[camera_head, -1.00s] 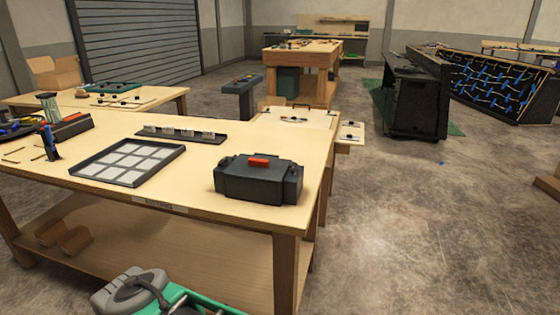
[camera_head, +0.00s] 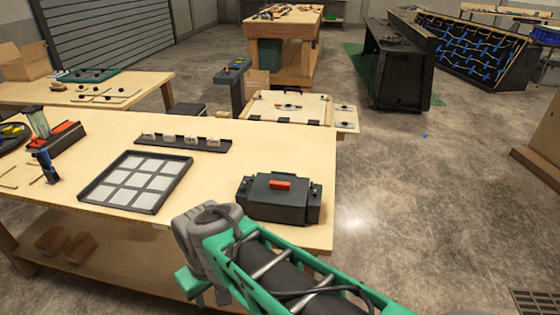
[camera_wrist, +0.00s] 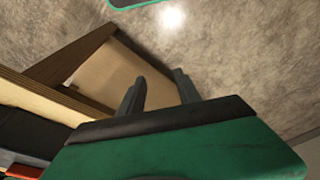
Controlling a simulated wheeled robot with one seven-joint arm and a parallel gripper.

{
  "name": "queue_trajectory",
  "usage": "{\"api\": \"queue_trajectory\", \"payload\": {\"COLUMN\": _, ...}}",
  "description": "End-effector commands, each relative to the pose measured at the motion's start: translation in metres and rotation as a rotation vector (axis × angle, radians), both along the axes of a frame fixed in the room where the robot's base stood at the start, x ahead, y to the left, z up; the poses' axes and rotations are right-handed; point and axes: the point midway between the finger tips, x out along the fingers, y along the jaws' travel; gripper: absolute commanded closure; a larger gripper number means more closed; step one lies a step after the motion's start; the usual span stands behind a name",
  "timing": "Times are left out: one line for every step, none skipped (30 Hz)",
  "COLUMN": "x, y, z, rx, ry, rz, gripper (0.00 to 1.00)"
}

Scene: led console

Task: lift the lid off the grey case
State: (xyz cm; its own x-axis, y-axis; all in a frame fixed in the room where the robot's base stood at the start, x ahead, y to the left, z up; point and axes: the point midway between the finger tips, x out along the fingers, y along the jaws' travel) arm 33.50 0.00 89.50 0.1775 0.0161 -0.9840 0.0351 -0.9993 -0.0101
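The dark grey case (camera_head: 277,211) stands upright near the front right corner of the wooden workbench. Its lid (camera_head: 275,190) is on, with a red handle (camera_head: 280,185) on top. In the wrist view, a dark part of the case (camera_wrist: 28,135) and the red handle (camera_wrist: 20,171) show at the lower left. My gripper (camera_wrist: 160,88) is open, with two dark fingers apart and nothing between them. It is beyond the bench's front edge, to the side of the case and not touching it. In the head view my arm hides part of that edge.
A grid tray (camera_head: 135,182) and a dark rack (camera_head: 184,142) of small blocks lie left of the case. The bench edge (camera_wrist: 45,98) and a wooden leg (camera_wrist: 70,60) are close to my gripper. Bare floor (camera_head: 410,220) lies to the right.

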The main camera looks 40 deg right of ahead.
Motion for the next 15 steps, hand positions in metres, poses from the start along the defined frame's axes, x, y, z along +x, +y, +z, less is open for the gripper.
{"api": "queue_trajectory", "payload": {"x": 0.003, "y": -0.003, "z": 0.031, "rx": 0.003, "ry": 0.004, "rz": 0.004, "gripper": 0.6}}
{"api": "queue_trajectory", "payload": {"x": 0.005, "y": -0.005, "z": 0.041, "rx": 0.005, "ry": 0.005, "rz": 0.008, "gripper": 0.6}}
{"api": "queue_trajectory", "payload": {"x": 0.008, "y": -0.007, "z": 0.053, "rx": 0.01, "ry": 0.008, "rz": 0.017, "gripper": 0.6}}
{"api": "queue_trajectory", "payload": {"x": 0.012, "y": -0.009, "z": 0.064, "rx": 0.013, "ry": 0.01, "rz": 0.027, "gripper": 0.6}}
{"api": "queue_trajectory", "payload": {"x": 0.017, "y": -0.011, "z": 0.074, "rx": 0.018, "ry": 0.012, "rz": 0.037, "gripper": 0.6}}
{"api": "queue_trajectory", "payload": {"x": 0.026, "y": -0.017, "z": 0.09, "rx": 0.026, "ry": 0.013, "rz": 0.057, "gripper": 0.6}}
{"api": "queue_trajectory", "payload": {"x": 0.037, "y": -0.024, "z": 0.103, "rx": 0.034, "ry": 0.013, "rz": 0.078, "gripper": 0.6}}
{"api": "queue_trajectory", "payload": {"x": 0.047, "y": -0.032, "z": 0.109, "rx": 0.042, "ry": 0.012, "rz": 0.101, "gripper": 0.6}}
{"api": "queue_trajectory", "payload": {"x": 0.06, "y": -0.044, "z": 0.115, "rx": 0.052, "ry": 0.009, "rz": 0.133, "gripper": 0.6}}
{"api": "queue_trajectory", "payload": {"x": 0.069, "y": -0.054, "z": 0.119, "rx": 0.058, "ry": 0.006, "rz": 0.158, "gripper": 0.6}}
{"api": "queue_trajectory", "payload": {"x": 0.078, "y": -0.065, "z": 0.123, "rx": 0.062, "ry": 0.002, "rz": 0.182, "gripper": 0.6}}
{"api": "queue_trajectory", "payload": {"x": 0.09, "y": -0.081, "z": 0.128, "rx": 0.068, "ry": -0.005, "rz": 0.216, "gripper": 0.6}}
{"api": "queue_trajectory", "payload": {"x": 0.097, "y": -0.094, "z": 0.132, "rx": 0.071, "ry": -0.01, "rz": 0.243, "gripper": 0.6}}
{"api": "queue_trajectory", "payload": {"x": 0.105, "y": -0.109, "z": 0.135, "rx": 0.074, "ry": -0.017, "rz": 0.27, "gripper": 0.6}}
{"api": "queue_trajectory", "payload": {"x": 0.113, "y": -0.132, "z": 0.139, "rx": 0.074, "ry": -0.026, "rz": 0.308, "gripper": 0.6}}
